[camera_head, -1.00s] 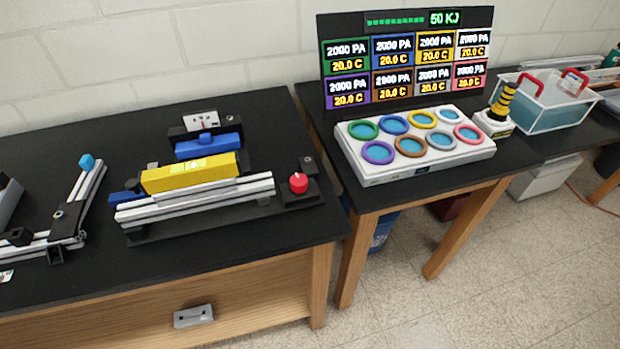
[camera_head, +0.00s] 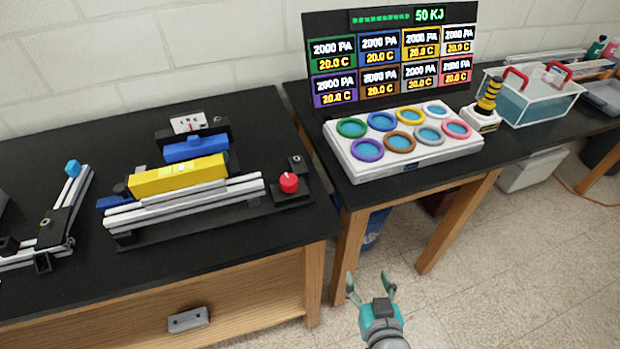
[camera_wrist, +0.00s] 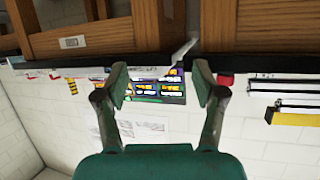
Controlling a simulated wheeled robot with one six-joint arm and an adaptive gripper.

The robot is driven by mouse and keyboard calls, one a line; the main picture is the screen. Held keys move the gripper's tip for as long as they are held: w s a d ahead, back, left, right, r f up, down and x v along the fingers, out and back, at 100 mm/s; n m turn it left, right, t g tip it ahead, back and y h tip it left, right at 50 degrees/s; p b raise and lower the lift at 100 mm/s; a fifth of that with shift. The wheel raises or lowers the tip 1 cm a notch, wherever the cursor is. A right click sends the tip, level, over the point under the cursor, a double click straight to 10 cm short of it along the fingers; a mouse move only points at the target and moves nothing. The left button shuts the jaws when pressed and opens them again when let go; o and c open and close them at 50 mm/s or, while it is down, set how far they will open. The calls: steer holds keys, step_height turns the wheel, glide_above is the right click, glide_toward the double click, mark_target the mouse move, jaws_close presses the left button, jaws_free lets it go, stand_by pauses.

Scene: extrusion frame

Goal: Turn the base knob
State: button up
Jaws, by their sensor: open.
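A red knob (camera_head: 289,183) sits on a small black base (camera_head: 292,200) at the right end of the extrusion frame (camera_head: 185,208), on the left black table. It has a light mark on top. A red part, seemingly the same knob, shows in the wrist view (camera_wrist: 225,80), right of the fingers. My gripper (camera_head: 370,284) is open and empty in front of the tables, below and right of the knob and apart from it. In the upside-down wrist view, its spread fingers (camera_wrist: 160,84) frame the distant display panel (camera_wrist: 146,90).
The frame carries a yellow block (camera_head: 178,176) and a blue block (camera_head: 196,148). A white tray (camera_head: 372,168) with coloured rings stands on the right table, beside a yellow-black handle (camera_head: 489,96) and a clear bin (camera_head: 540,100). A drawer handle (camera_head: 188,319) juts from the left table's front.

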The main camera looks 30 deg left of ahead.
steer(key=w+a+r+n+g+y, duration=0.1)
steer(key=w+a+r+n+y, duration=0.15)
steer(key=a+r, duration=0.5)
steer(key=n+g, duration=0.2)
glide_toward(290, 181)
steer(key=shift+y, duration=0.25)
steer(key=x, duration=1.1)
steer(key=shift+d+f, duration=0.1)
steer(key=shift+d, duration=0.05)
steer(key=c, duration=1.2)
